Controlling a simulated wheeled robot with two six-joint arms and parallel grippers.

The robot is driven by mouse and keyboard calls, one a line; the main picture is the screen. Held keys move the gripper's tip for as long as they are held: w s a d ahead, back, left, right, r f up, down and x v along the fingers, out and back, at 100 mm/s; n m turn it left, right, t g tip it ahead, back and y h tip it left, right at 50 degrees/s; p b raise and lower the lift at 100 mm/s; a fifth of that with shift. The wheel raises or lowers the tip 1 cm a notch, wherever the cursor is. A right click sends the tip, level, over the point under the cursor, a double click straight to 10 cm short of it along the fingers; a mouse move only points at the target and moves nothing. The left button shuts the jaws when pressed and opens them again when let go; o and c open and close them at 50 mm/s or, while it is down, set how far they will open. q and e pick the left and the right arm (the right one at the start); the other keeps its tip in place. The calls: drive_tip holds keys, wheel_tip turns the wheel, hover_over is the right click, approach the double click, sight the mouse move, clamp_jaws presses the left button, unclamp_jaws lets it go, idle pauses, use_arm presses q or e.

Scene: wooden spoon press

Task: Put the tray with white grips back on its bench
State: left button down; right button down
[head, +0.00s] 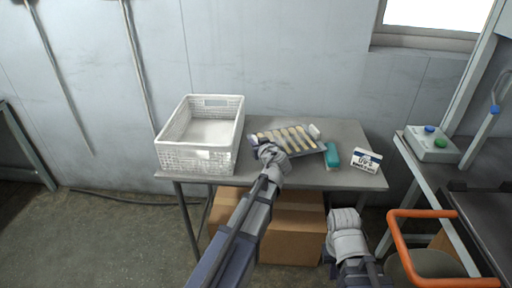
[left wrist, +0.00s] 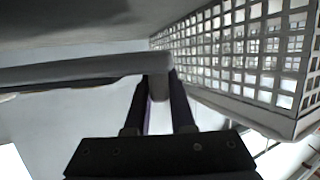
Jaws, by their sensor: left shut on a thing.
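The tray (head: 318,147) holds several pale wooden spoons and is over the grey bench (head: 345,130), to the right of the white crate. I cannot tell whether it rests on the top or is just above it. One white grip (head: 314,130) shows at its right end. My left gripper (head: 266,147) is at the tray's near left end, shut on its other grip, which the left wrist view shows between the dark fingers (left wrist: 158,88). My right gripper (head: 343,216) is low in front of the bench, apart from it; its fingers are hidden.
A white crate (head: 199,157) stands on the bench's left. A teal block (head: 332,155) and a lettered sign (head: 366,160) are close to the tray's right. Cardboard boxes (head: 292,228) are beneath. An orange-handled frame (head: 398,245) and a button box (head: 431,143) are at right.

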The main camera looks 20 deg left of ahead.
use_arm(q)
drive_tip(key=shift+r, duration=0.1)
drive_tip(key=shift+f+b, duration=0.35)
drive_tip(key=shift+f, duration=0.05)
drive_tip(key=c, duration=0.8)
unclamp_jaws()
drive_tip(key=shift+o, duration=0.2)
drive_tip(key=shift+r, duration=0.1)
drive_tip(key=shift+r+p, duration=0.25)
drive_tip(key=shift+p, duration=0.1)
drive_tip(key=shift+s+d+r+p, duration=0.15)
drive_tip(key=shift+s+r+p, duration=0.05)
drive_tip(key=shift+r+p, duration=0.1)
drive_tip(key=p+v, duration=0.3)
drive_tip(key=v, duration=0.8)
drive_tip(key=shift+d, duration=0.15)
drive_tip(key=shift+s, duration=0.15)
